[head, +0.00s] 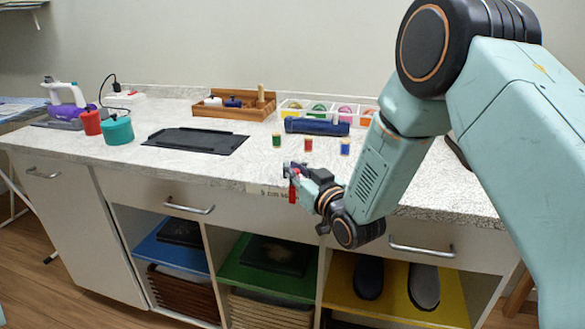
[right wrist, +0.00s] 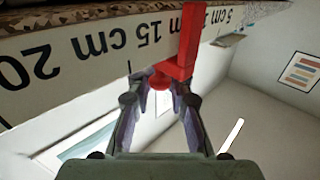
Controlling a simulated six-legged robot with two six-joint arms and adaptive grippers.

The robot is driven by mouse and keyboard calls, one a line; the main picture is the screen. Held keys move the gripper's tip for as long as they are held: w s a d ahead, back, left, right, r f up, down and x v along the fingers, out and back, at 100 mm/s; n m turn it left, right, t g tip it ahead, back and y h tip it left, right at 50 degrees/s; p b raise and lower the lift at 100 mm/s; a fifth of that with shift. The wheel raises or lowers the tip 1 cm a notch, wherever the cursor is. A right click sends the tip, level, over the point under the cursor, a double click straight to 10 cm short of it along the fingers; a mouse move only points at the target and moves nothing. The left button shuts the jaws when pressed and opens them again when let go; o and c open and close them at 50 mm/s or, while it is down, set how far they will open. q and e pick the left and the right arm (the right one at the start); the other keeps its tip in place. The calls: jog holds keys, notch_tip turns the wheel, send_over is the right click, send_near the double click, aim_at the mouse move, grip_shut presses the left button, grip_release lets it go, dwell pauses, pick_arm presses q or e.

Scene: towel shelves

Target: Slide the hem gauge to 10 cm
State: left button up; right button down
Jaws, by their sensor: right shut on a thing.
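The hem gauge (head: 265,190) is a pale strip along the counter's front edge, mostly hidden by my right arm in the head view. In the right wrist view the gauge (right wrist: 60,62) shows upside-down marks, with 20 and 15 cm left of the red slider and 5 cm to its right. The red slider (right wrist: 188,42) stands between 15 cm and 5 cm and partly covers a mark there. My right gripper (right wrist: 160,98) is shut on the slider's red knob; the gripper also shows in the head view (head: 293,172). My left gripper is out of view.
On the white speckled counter (head: 250,160) stand three thread spools (head: 308,145), a black mat (head: 195,140), a wooden tray (head: 235,105) and teal and red pots (head: 117,131). Drawer handles (head: 190,208) and open shelves with coloured mats (head: 265,265) lie below the edge.

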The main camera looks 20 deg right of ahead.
jog(key=shift+a+f, duration=0.35)
jog(key=shift+f, duration=0.05)
jog(key=c, duration=1.7)
grip_release()
jog(key=o, duration=0.4)
jog(key=shift+r, duration=0.3)
jog(key=s+d, duration=0.2)
jog(key=s, duration=0.9)
jog(key=shift+s+d, duration=0.15)
jog(key=shift+s, duration=0.15)
